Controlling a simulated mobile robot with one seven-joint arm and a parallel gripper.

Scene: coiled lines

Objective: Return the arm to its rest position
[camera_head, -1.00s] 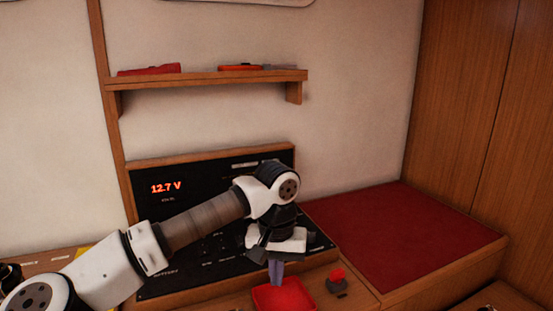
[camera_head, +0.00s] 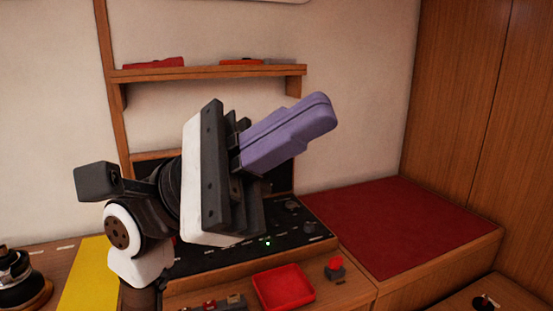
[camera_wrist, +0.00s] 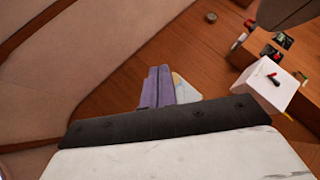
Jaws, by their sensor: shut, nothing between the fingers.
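My gripper (camera_head: 322,112) is raised in the middle of the head view, close to the camera. Its purple fingers lie together, shut and empty, and point up and to the right. In the wrist view the purple fingers (camera_wrist: 157,75) stick out beyond the dark gripper edge over a wood floor. My arm is folded, with its wrist at centre left in the head view. It hides much of the black instrument panel (camera_head: 300,228), including the display.
A red tray (camera_head: 284,302) looks empty on the wooden counter, beside a red-topped knob (camera_head: 334,265). A shelf (camera_head: 210,72) holds red items. A red cushioned bench (camera_head: 400,235) is clear at right. A yellow sheet (camera_head: 85,275) lies at left. The wrist view shows a white box (camera_wrist: 268,88).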

